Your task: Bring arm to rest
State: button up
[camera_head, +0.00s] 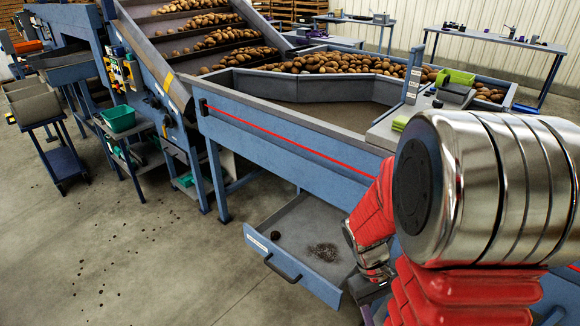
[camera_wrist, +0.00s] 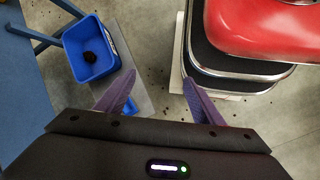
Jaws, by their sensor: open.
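My gripper (camera_wrist: 158,98) shows in the wrist view with its two purple fingers spread apart. Nothing is between them, and grey floor shows beyond. In the head view my red and silver arm fills the right side, bent in front of the blue grader (camera_head: 290,145).
A pulled-out drawer (camera_head: 291,272) under the grader holds a dark lump (camera_head: 275,235) and a patch of dirt. In the wrist view a blue bin (camera_wrist: 72,69) holds a dark lump (camera_wrist: 90,57). Open floor (camera_head: 130,265) lies at lower left.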

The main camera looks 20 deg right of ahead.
jog(key=w+a+r+t+y, duration=0.2)
jog(key=w+a+r+t, duration=0.2)
jog(key=a+r+t, duration=0.6)
jog(key=a+r, duration=0.9)
jog(key=r, duration=0.2)
jog(key=shift+w+r+n, duration=0.2)
jog(key=shift+r+n, duration=0.15)
jog(key=shift+n, duration=0.05)
jog(key=shift+c, duration=0.3)
